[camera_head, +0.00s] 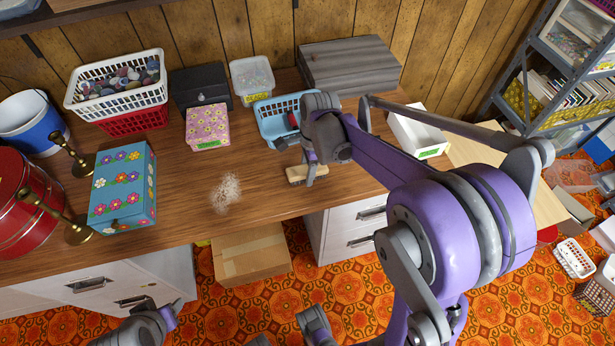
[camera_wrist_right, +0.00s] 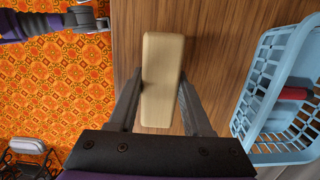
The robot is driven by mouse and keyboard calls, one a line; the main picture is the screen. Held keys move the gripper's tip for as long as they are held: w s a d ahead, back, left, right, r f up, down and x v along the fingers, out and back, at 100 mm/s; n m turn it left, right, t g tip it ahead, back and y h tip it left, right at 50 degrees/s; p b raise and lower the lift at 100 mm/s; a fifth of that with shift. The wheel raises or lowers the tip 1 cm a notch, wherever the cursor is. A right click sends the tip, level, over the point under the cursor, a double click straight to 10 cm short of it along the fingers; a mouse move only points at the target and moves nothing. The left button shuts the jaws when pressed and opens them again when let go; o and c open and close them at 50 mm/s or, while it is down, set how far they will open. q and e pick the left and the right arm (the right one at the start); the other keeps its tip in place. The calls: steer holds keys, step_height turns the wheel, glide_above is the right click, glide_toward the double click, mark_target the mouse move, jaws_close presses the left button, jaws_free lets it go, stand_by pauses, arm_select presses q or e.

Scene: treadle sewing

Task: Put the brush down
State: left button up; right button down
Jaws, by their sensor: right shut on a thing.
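The brush (camera_head: 306,173) has a pale wooden back and is near the front edge of the wooden table (camera_head: 260,195). My right gripper (camera_head: 308,166) is shut on it from above. In the right wrist view the brush's back (camera_wrist_right: 162,78) lies between the two dark fingers (camera_wrist_right: 160,100). The bristles are hidden, and I cannot tell whether they touch the table. A patch of pale scraps (camera_head: 226,192) lies on the table left of the brush. Part of my left arm shows at the bottom edge of the head view; its jaws are unclear.
A light blue basket (camera_head: 272,124) with a red-handled thing stands just behind the brush. A pink box (camera_head: 208,127), a flowered blue box (camera_head: 122,187) and brass candlesticks (camera_head: 78,234) stand to the left. A white tray (camera_head: 417,134) is to the right. Bare tabletop surrounds the scraps.

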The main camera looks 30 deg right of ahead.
steer(key=shift+f, duration=1.55)
